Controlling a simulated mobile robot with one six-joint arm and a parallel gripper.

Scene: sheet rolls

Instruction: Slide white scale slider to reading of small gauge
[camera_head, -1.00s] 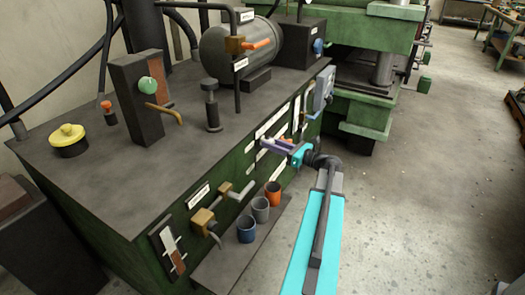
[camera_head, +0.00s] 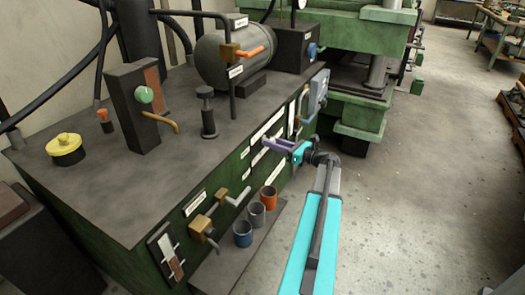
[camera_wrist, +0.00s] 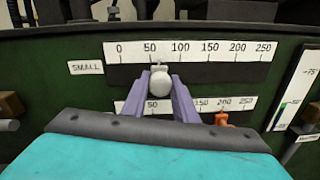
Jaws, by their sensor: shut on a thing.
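The white slider (camera_wrist: 160,85) is a round pale knob under the upper white scale (camera_wrist: 190,51), marked 0 to 250. A "SMALL" label (camera_wrist: 86,67) sits left of it. The slider's top stands a little right of the 50 mark. My gripper (camera_wrist: 162,82) has its purple fingers on both sides of the knob and is shut on it. In the head view my gripper (camera_head: 276,143) reaches the machine's front panel; the slider is hidden there. I cannot make out a small gauge's reading in these frames.
A second scale (camera_wrist: 235,103) with an orange slider (camera_wrist: 224,119) lies just below, partly behind my gripper. A vertical scale (camera_wrist: 295,90) stands to the right. In the head view, blue (camera_head: 243,234), grey (camera_head: 256,214) and orange (camera_head: 268,198) cups stand on a ledge nearer.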

